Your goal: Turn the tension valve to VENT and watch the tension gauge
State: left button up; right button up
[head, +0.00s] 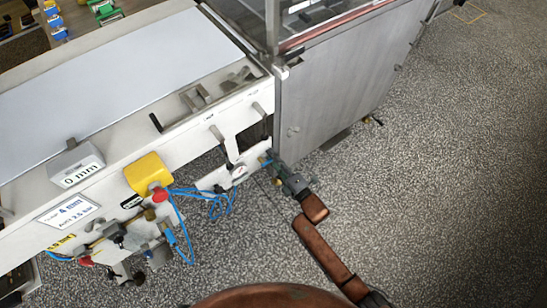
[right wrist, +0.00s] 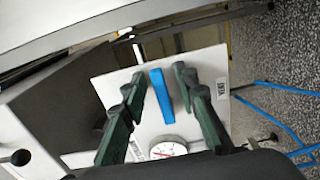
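The tension valve's blue lever (right wrist: 162,95) stands out from a white panel (right wrist: 208,66) in the right wrist view. It lies between the two dark green fingers of my right gripper (right wrist: 159,76), with a gap on each side. The gripper is open and not clamped on it. The round tension gauge (right wrist: 168,149) sits just below the lever, partly cut off by the gripper body; its needle is too small to read. Small labels lie left and right of the lever. In the head view my right gripper (head: 292,183) is at the machine's side panel. My left gripper is not seen.
A yellow box with a red button (head: 149,174) and blue hoses (head: 190,217) are left of my right gripper. A grey cabinet (head: 345,100) stands at right. The speckled floor (head: 450,180) is clear.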

grip_shut()
dwell(0.6)
